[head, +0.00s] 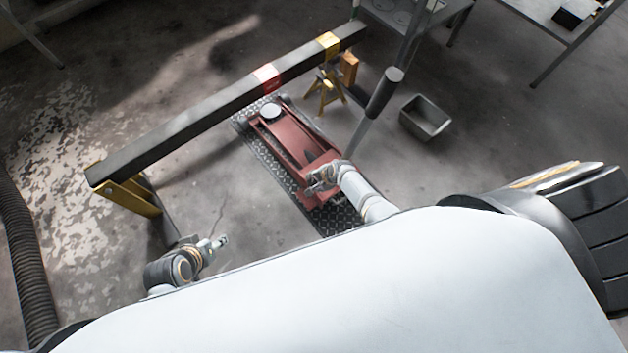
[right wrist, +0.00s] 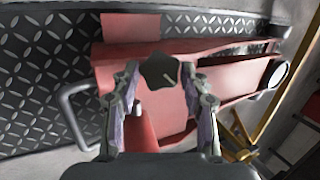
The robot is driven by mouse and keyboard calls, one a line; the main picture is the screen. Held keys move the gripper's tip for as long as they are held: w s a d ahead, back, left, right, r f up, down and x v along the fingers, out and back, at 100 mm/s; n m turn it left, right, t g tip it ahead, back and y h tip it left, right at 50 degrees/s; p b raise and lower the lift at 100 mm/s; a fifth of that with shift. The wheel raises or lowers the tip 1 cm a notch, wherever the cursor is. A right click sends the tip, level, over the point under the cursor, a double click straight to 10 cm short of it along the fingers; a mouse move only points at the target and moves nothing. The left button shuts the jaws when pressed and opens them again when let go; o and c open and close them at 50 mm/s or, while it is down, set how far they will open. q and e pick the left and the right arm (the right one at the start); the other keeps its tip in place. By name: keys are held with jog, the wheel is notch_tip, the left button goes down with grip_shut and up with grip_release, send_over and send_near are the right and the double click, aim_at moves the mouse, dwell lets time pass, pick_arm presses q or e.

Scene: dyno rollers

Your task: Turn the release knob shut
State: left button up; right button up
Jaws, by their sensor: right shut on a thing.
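The release knob (right wrist: 160,72) is a dark, lobed knob with a pale line on its face, seen in the right wrist view against the red floor jack (right wrist: 118,80). My right gripper (right wrist: 160,80) is shut on the knob, with a finger on each side of it. In the head view, my right gripper (head: 317,180) is at the near end of the jack (head: 288,135), and the knob is hidden there. My left gripper (head: 220,242) is empty, left of the jack and apart from it. Its fingers are too small to judge.
The jack's long handle (head: 384,93) slants up to the right. The jack is on a diamond-plate mat (head: 268,157). A dark beam (head: 205,118) with yellow supports runs along the left. A yellow stand (head: 326,90) and grey bin (head: 425,116) are beyond.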

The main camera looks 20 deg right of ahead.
jog(key=shift+w+r, duration=0.1)
dwell(0.3)
jog(key=o, duration=1.1)
pick_arm(q)
jog(key=shift+w+d+r, duration=0.1)
jog(key=shift+r, duration=0.05)
pick_arm(e)
jog(key=shift+o, duration=0.2)
pick_arm(q)
jog(key=shift+d, duration=0.15)
pick_arm(e)
jog(key=v, duration=1.2)
jog(key=shift+r, duration=0.1)
